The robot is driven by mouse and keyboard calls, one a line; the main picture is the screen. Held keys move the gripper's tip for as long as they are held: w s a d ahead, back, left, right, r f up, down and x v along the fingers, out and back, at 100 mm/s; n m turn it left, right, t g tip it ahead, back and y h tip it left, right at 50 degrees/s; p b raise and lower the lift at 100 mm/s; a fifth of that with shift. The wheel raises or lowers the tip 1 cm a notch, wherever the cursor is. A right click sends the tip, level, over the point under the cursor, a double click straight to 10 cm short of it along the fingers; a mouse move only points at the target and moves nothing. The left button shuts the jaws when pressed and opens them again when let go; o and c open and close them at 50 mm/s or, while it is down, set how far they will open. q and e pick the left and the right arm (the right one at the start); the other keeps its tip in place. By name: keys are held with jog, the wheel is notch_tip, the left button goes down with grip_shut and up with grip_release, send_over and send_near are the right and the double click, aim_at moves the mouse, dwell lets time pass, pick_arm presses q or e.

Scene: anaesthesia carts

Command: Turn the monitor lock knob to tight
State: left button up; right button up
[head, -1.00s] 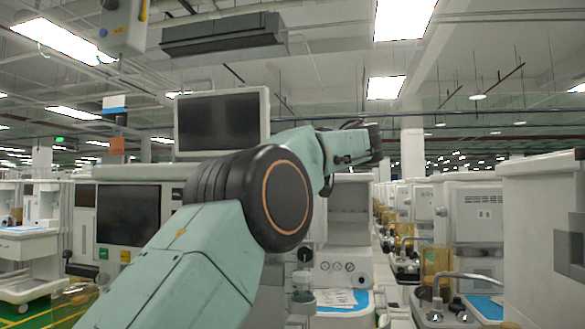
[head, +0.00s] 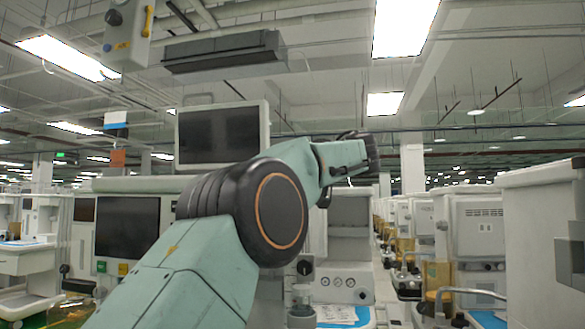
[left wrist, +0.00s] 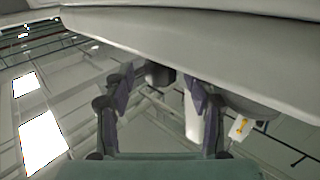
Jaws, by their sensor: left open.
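The grey-framed monitor (head: 220,136) with a dark screen stands behind my raised left arm in the head view. My left gripper (head: 362,158) is to the right of the monitor there, its fingers pointing right and hard to make out. In the left wrist view, my left gripper (left wrist: 158,88) is open, its two fingers spread apart. A short dark cylindrical knob (left wrist: 158,73) shows between and beyond the fingertips, close under a large pale panel edge; it looks like the lock knob. Contact with it cannot be told. The knob is not visible in the head view. My right gripper is not in view.
The pale panel (left wrist: 230,45) spans the top of the left wrist view, close above the fingers. A cart with a dark screen (head: 127,226) stands left of my arm. A grey cabinet (head: 540,240) stands at the right. An aisle runs between carts.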

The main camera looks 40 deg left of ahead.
pick_arm(q)
jog(key=v, duration=0.7)
jog(key=shift+d, duration=0.4)
jog(key=shift+s+d, duration=0.1)
jog(key=shift+s, duration=0.05)
